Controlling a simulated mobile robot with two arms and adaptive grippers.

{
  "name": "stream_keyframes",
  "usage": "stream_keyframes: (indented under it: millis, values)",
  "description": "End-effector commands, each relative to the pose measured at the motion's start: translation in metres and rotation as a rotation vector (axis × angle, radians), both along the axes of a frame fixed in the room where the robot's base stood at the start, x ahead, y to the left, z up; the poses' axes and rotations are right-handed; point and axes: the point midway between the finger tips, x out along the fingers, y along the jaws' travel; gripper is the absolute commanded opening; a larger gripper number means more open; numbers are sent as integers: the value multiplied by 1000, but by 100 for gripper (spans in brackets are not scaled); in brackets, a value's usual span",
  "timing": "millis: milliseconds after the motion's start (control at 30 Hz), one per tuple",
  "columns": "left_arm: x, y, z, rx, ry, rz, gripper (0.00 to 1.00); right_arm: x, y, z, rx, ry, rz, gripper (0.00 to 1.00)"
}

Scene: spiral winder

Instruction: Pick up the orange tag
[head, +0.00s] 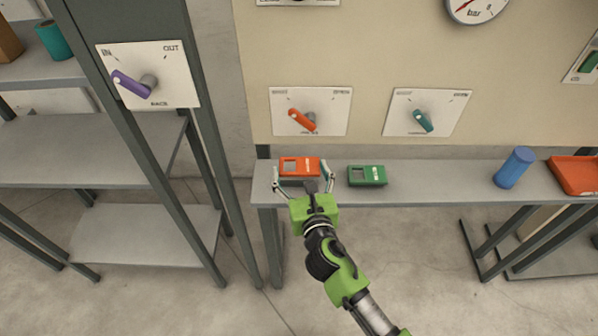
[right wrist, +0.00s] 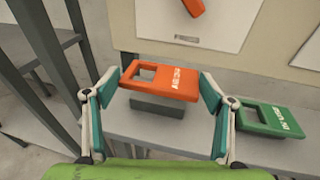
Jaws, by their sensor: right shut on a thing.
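The orange tag (head: 299,166) is a flat rectangle with a square cut-out and pale lettering, at the left end of the grey shelf (head: 450,185). My right gripper (head: 303,176) has one finger at each short end of the tag. In the right wrist view, the orange tag (right wrist: 160,82) sits between the fingertips of my right gripper (right wrist: 160,85), which is shut on it. A dark grey patch lies below the tag on the shelf in that view. My left gripper is not in view.
A green tag (head: 367,176) lies just right of the orange one. A blue cylinder (head: 514,168) and an orange tray (head: 575,175) stand farther right. Behind is a panel with an orange lever (head: 303,121) and a teal lever (head: 424,121). A grey rack post (head: 150,170) stands left.

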Motion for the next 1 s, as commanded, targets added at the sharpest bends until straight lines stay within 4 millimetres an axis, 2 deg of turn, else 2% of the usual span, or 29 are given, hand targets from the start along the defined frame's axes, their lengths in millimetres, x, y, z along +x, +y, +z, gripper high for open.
stream_keyframes:
  millis: [33,167,300,500,700,1000]
  values:
    - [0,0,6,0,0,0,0,-10,-3,16,0,-4,2,54]
    - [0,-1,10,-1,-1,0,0,-34,-9,44,0,-4,4,54]
    - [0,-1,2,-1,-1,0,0,-67,-18,53,-1,0,3,54]
    - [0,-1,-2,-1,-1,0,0,-101,-27,70,0,0,2,54]
    - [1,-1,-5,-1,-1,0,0,-117,-32,79,0,0,1,54]
    - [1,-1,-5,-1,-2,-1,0,-120,-32,81,0,0,1,54]
